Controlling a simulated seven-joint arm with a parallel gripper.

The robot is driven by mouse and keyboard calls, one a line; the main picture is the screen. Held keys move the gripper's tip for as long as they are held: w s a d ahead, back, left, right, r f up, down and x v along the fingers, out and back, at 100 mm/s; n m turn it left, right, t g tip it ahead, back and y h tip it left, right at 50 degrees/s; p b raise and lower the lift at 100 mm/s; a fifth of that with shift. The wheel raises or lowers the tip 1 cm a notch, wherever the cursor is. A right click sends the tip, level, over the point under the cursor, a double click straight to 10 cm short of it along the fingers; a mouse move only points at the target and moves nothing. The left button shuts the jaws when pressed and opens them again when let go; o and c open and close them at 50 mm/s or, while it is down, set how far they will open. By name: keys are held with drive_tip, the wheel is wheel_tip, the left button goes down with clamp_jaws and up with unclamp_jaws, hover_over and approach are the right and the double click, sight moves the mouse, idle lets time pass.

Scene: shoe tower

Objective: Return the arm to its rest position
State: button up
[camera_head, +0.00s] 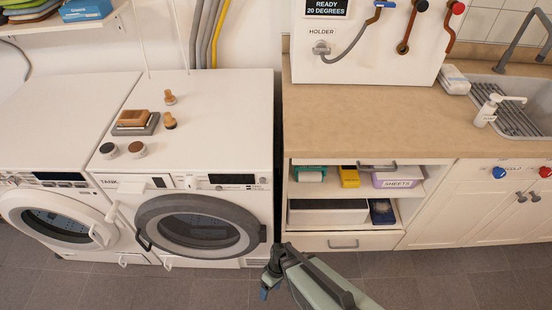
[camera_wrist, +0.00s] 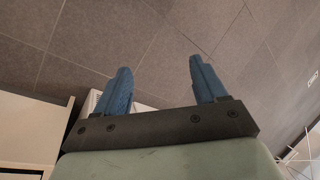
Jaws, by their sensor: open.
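My gripper (camera_head: 270,283) is in the lower middle of the head view, in front of the gap between the washing machine and the counter, above the tiled floor. In the wrist view my gripper (camera_wrist: 160,82) shows two blue fingers set well apart, with nothing between them. It is open and empty, over the dark grey floor tiles (camera_wrist: 190,25). My arm (camera_head: 325,283) reaches in from the bottom edge of the head view.
The right washing machine (camera_head: 225,125) has its round door hanging closed or ajar; I cannot tell which. The left machine's door (camera_head: 58,218) stands open. An open shelf unit (camera_head: 345,242) and counter (camera_head: 350,130) stand right. The floor in front is clear.

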drive_tip(key=s+d+r+m+g+h, duration=0.1)
drive_tip(key=s+d+m, duration=0.3)
drive_tip(key=d, duration=0.5)
drive_tip(key=s+d+r+m+g+h, duration=0.1)
drive_tip(key=s+d+m, duration=0.3)
drive_tip(key=d, duration=0.5)
drive_tip(key=shift+d+r+m, duration=0.3)
drive_tip(key=shift+r+m, duration=0.3)
